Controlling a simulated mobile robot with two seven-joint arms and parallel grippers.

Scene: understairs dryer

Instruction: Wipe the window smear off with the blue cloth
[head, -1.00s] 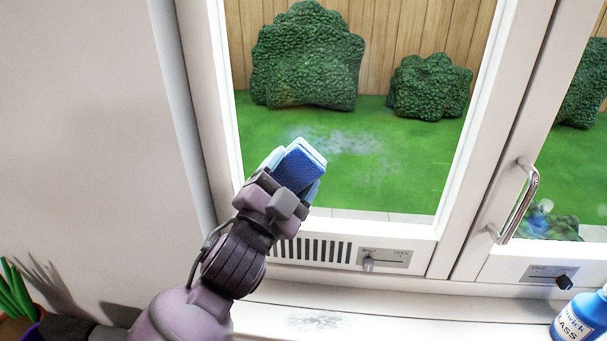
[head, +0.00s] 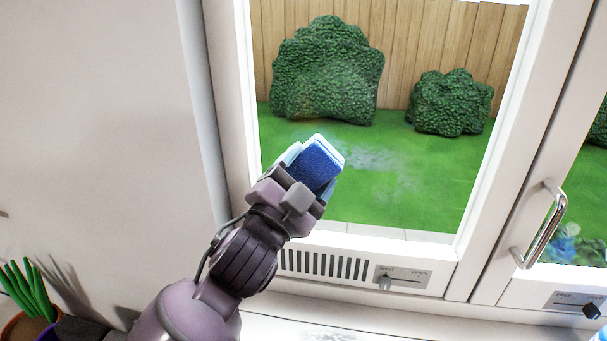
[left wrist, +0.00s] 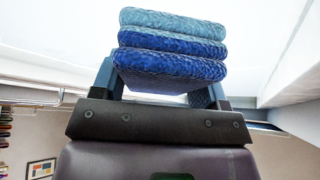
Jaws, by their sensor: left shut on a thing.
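My left gripper (head: 304,178) is shut on the folded blue cloth (head: 318,164), held up before the lower left part of the window pane (head: 440,185). The cloth shows as thick layers in light and dark blue; it also shows in the left wrist view (left wrist: 172,48), between the fingers. A whitish, cloudy smear (head: 372,160) is on the pane, just right of the cloth in the head view. Its left end lies close to or behind the cloth. I cannot tell whether the cloth touches the glass. My right gripper is not in view.
A vent grille (head: 325,264) and a slider plate (head: 402,280) sit below the pane. A metal handle (head: 540,224) sticks out on the right-hand frame. A greyish patch (head: 332,335) marks the sill. A potted plant (head: 28,290) stands at lower left.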

